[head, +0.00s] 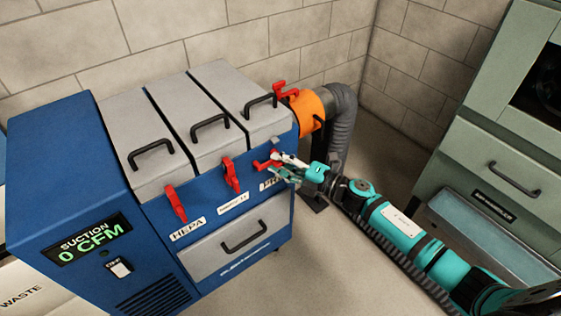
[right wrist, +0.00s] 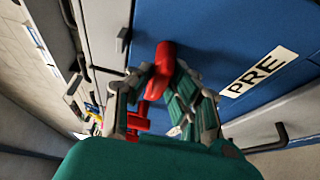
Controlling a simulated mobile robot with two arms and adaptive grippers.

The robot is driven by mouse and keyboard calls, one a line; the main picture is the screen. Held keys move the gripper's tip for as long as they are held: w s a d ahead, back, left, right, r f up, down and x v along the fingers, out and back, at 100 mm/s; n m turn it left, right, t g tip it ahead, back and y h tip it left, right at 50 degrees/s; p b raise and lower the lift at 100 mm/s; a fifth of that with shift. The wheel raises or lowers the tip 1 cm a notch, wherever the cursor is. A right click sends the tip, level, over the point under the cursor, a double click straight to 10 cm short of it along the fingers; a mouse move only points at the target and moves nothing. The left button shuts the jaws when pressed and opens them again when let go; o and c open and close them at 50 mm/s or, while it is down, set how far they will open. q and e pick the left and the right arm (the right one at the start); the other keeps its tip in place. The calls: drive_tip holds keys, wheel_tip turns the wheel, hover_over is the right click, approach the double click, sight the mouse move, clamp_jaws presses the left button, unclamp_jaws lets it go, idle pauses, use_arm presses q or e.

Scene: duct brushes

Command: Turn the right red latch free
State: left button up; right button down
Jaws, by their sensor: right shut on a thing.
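The right red latch (head: 263,165) is on the blue front of the suction unit, above the PRE label. In the head view its visible part points sideways to the left, unlike the other two latches, which point mostly downward. My right gripper (head: 282,165) reaches in from the right and covers part of it. In the right wrist view the fingers (right wrist: 157,85) are shut on the red latch (right wrist: 164,55), with its rounded end showing beyond the fingertips. My left gripper is not in view.
The middle latch (head: 231,174) and left latch (head: 174,203) are on the same front. Grey lids with black handles (head: 211,124) are above, and a grey drawer (head: 235,248) is below. An orange collar (head: 308,108) and grey hose (head: 341,125) stand behind my gripper. A green cabinet (head: 470,160) is at right.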

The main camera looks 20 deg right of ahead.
drive_tip(key=c, duration=1.4)
unclamp_jaws()
drive_tip(key=shift+o, duration=0.2)
drive_tip(key=v, duration=1.2)
